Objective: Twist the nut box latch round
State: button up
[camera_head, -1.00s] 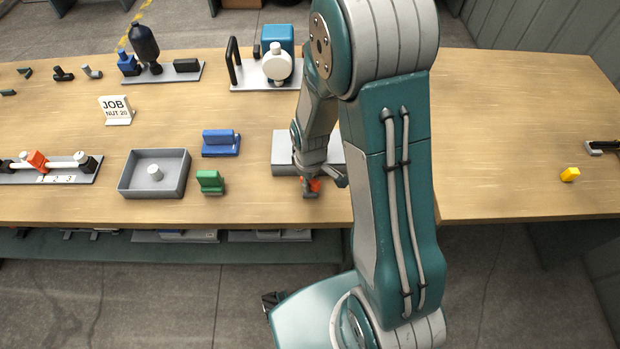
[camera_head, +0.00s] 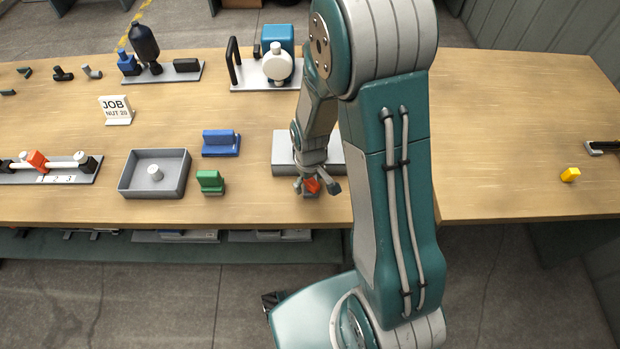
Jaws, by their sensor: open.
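The grey nut box (camera_head: 285,155) is a low block near the front edge of the table, partly hidden behind my arm. A small orange-red latch (camera_head: 312,185) shows at its front side. My gripper (camera_head: 318,188) points down over the latch, with its open fingers spread to either side of it. The fingers look apart from the latch, though contact is too small to tell. The latch's exact angle is partly hidden by the gripper.
A grey tray (camera_head: 125,186) with a small cylinder, a green block (camera_head: 210,182) and a blue block (camera_head: 221,143) lie left of the box. A pump unit (camera_head: 277,65) stands behind. The table right of my arm is mostly clear.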

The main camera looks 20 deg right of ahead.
jog(key=shift+r, duration=3.55)
jog(key=c, duration=0.3)
notch_tip(320, 180, up, 3)
jog(key=shift+f, duration=4.95)
grip_shut()
